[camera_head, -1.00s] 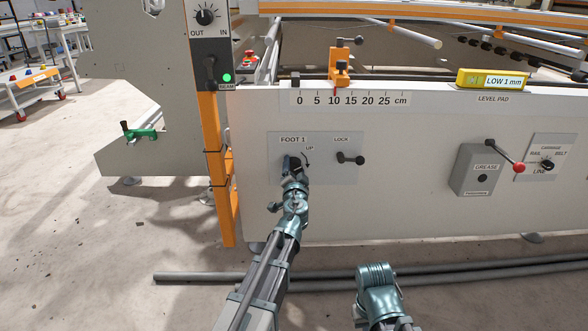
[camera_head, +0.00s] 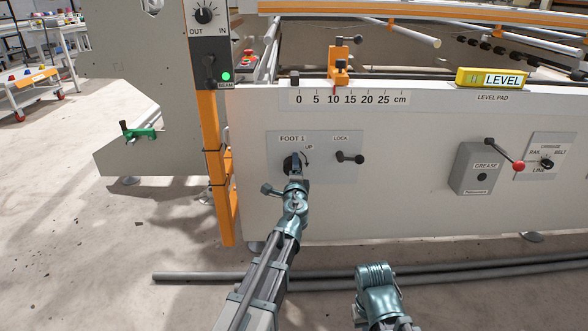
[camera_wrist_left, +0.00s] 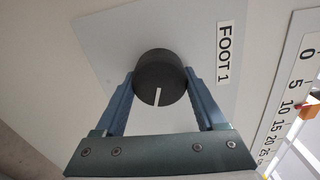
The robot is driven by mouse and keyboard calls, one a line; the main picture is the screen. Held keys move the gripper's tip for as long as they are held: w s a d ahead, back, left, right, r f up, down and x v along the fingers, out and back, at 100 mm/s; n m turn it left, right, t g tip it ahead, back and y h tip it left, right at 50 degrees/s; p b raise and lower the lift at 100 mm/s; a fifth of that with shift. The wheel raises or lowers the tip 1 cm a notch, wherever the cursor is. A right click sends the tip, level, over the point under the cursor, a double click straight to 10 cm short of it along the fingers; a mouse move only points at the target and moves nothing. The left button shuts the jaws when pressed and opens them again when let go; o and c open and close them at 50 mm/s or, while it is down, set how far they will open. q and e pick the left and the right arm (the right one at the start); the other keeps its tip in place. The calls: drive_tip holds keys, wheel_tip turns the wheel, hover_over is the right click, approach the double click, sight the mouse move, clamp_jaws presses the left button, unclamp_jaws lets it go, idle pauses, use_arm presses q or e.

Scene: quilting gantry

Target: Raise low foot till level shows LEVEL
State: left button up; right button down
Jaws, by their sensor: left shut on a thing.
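The level (camera_head: 492,78) is a yellow box on the level pad at the upper right of the head view, and its display reads LEVEL. The black FOOT 1 knob (camera_head: 291,165) sits on a grey plate on the machine's front panel, with a curved UP arrow beside it. My left gripper (camera_head: 297,173) is shut on this knob. In the left wrist view the knob (camera_wrist_left: 158,75) shows a white pointer line, and the fingers of my left gripper (camera_wrist_left: 160,98) press its two sides. The right gripper's fingers do not show.
The LOCK lever (camera_head: 350,158) is right of the knob on the same plate. An orange post (camera_head: 217,170) stands left of it. A GREASE box (camera_head: 477,168) and a red-knobbed lever (camera_head: 518,167) are further right. Grey pipes (camera_head: 190,276) lie on the floor.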

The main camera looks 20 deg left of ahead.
use_arm(q)
drive_tip(key=shift+m, duration=0.6)
drive_tip(key=shift+s, duration=0.1)
drive_tip(key=shift+d, duration=0.1)
drive_tip(key=o, duration=1.3)
